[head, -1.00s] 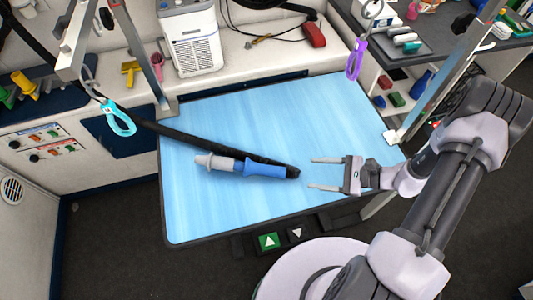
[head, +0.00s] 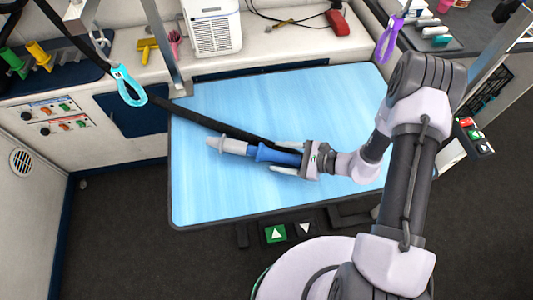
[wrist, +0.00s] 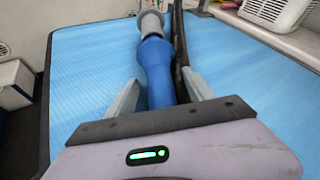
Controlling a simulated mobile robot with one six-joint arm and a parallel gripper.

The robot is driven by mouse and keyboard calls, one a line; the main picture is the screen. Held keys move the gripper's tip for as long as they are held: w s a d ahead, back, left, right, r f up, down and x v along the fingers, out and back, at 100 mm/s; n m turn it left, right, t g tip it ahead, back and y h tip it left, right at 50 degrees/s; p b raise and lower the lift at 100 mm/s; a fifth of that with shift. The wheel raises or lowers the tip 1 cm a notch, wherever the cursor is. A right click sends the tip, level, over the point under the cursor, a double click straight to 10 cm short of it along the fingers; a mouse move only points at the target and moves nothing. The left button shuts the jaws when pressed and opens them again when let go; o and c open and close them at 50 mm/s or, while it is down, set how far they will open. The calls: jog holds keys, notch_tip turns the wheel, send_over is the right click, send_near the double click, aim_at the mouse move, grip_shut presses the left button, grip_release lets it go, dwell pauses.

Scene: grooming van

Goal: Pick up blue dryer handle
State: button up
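The dryer handle has a blue grip (head: 275,154) and a grey nozzle (head: 228,145) pointing left, and lies on the blue table top (head: 320,100). A black hose (head: 195,117) runs beside it. My gripper (head: 285,157) is at the right end of the handle, its fingers on either side of the blue grip. In the wrist view the blue grip (wrist: 157,72) lies between the two open fingers (wrist: 160,97), with a gap at the left finger. The hose (wrist: 181,60) passes close to the right finger. The handle's rear end is hidden behind my gripper.
A teal loop (head: 128,88) and a purple loop (head: 390,38) hang from posts above the table's sides. A white dryer unit (head: 213,30) stands on the back counter. The table's near left area is clear.

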grip_shut()
